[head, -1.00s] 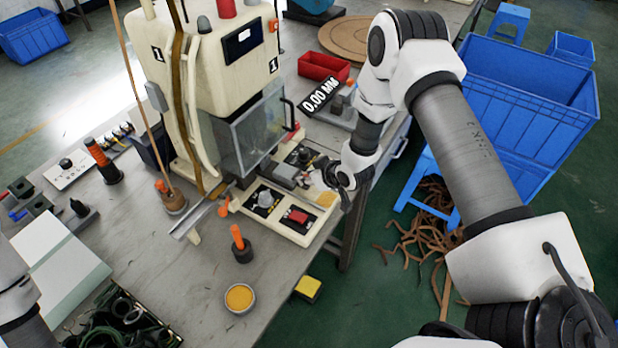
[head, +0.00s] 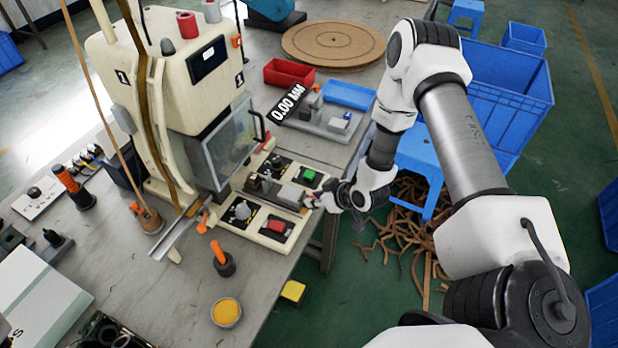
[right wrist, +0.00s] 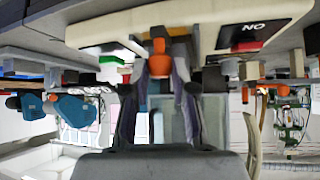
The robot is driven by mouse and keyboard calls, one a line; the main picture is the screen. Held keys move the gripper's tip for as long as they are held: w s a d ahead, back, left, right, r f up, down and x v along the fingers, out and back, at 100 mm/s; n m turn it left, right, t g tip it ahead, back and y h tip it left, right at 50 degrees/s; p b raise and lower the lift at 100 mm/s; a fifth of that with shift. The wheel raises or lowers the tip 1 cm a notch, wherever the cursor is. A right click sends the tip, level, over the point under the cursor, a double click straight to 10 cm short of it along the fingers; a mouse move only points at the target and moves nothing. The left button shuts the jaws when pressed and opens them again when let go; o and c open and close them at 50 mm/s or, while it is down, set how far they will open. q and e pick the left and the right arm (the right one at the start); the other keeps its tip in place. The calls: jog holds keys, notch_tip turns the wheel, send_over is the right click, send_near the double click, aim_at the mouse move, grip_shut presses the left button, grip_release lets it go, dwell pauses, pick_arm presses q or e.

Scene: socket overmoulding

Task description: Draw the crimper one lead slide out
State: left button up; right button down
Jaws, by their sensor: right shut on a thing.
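Crimper one is the cream machine (head: 178,75) marked 1, with a clear guard (head: 232,145) at its front. Its base panel (head: 262,238) carries a grey lead slide (head: 290,195) between the button plates. My right gripper (head: 316,202) is at the panel's right edge, at the slide's outer end. In the right wrist view, its fingers (right wrist: 160,70) close around an orange knob (right wrist: 158,48); the fingertips partly hide how the knob joins the slide. My left gripper is out of view.
A red button (head: 276,226) and a green button (head: 309,175) flank the slide. A grey gauge fixture (head: 325,122) reading 0.00 MM stands behind. The table's edge is just below my right gripper. Blue crates (head: 500,95) stand beyond my right arm.

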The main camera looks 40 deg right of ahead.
jog(key=c, duration=1.1)
grip_release()
jog(key=shift+s+f, duration=0.2)
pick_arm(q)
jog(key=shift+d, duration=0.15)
pick_arm(e)
jog(key=shift+o, duration=0.8)
jog(key=shift+w+d, duration=0.1)
jog(key=shift+d, duration=0.05)
jog(key=shift+r, duration=0.1)
jog(key=v, duration=1.1)
jog(key=shift+s+r, duration=0.25)
jog(key=shift+s, duration=0.1)
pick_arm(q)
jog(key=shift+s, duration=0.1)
pick_arm(e)
jog(key=shift+s+d, duration=0.1)
